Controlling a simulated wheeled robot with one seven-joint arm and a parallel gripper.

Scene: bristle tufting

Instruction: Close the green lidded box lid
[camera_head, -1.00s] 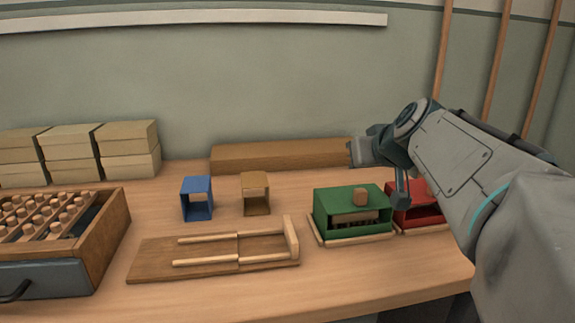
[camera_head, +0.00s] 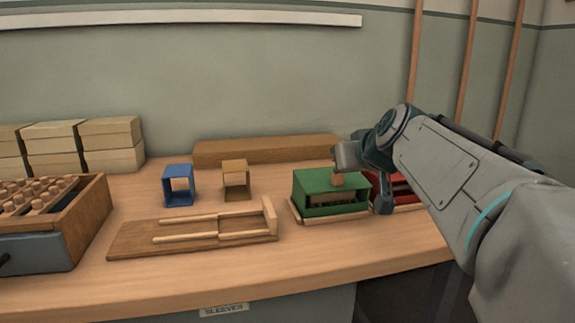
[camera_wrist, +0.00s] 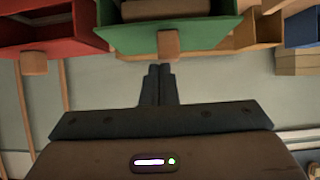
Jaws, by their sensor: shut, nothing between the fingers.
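The green lidded box (camera_head: 308,184) stands on the right part of the bench. Its front is open below the green top panel, and dark contents show inside. A wooden knob (camera_head: 337,180) sits on that panel; the knob (camera_wrist: 168,44) also shows in the wrist view at the edge of the green box (camera_wrist: 125,40). My gripper (camera_wrist: 157,70) is shut and empty, its fingertips pointing at the box just beside the knob.
A red box (camera_head: 380,186) stands close on the right, partly behind my arm. A blue sleeve (camera_head: 178,172) and a tan sleeve (camera_head: 236,166) stand to the left. A wooden jig (camera_head: 130,240) lies in front of them. A long wooden block (camera_head: 265,151) lies behind.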

